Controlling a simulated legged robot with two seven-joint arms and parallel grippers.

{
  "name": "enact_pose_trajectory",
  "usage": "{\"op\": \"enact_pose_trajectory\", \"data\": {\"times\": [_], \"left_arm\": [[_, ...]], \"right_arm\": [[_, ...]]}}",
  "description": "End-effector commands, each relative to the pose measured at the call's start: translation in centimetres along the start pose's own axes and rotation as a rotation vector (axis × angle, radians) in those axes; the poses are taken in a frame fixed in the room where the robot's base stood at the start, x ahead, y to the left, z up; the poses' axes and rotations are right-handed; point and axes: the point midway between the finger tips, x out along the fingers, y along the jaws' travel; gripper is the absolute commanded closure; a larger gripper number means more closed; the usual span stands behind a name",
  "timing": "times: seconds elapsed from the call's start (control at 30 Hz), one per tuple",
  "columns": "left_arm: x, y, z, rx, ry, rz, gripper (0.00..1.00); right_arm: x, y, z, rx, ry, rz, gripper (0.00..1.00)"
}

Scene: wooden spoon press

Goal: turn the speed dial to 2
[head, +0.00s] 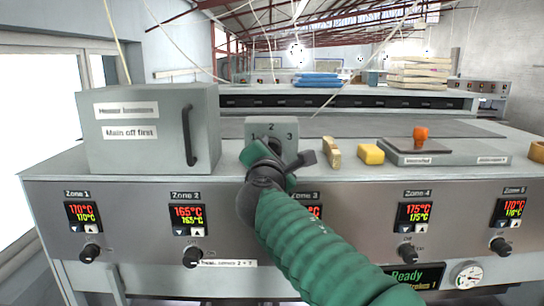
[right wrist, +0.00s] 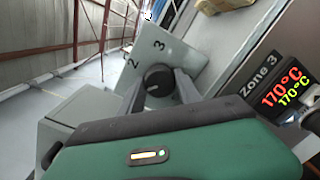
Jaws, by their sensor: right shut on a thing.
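The speed dial is a black round knob (right wrist: 158,80) on a small grey box (right wrist: 175,52). In the right wrist view the numbers 2 and 3 show on the box face. In the head view the box (head: 271,123) stands on the console top with 2 at its upper middle and 3 to the right; my gripper mostly covers the knob there. My right gripper (right wrist: 160,88) is shut on the knob, one grey finger on each side. I cannot tell which number the knob points to. My left gripper is not in view.
A grey cabinet (head: 150,145) with a black handle stands left of the dial box. A wooden block (head: 331,153), a yellow block (head: 370,154) and a grey plate with an orange knob (head: 421,137) lie to the right. Zone displays and small knobs line the front panel.

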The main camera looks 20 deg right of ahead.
Motion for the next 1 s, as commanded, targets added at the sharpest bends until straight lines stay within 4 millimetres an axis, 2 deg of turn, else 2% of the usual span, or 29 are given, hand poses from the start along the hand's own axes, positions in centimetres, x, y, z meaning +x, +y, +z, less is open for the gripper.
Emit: {"op": "enact_pose_trajectory", "data": {"times": [0.03, 0.5, 1.0], "left_arm": [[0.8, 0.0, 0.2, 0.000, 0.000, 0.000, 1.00], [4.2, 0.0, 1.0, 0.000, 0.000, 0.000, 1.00], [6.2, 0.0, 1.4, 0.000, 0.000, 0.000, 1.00]], "right_arm": [[0.1, -0.4, -0.4, 0.033, 0.002, -0.003, 1.00], [0.1, -0.5, -0.3, 0.465, 0.023, -0.023, 1.00], [0.1, -0.4, -0.1, 0.817, 0.042, -0.039, 1.00]]}}
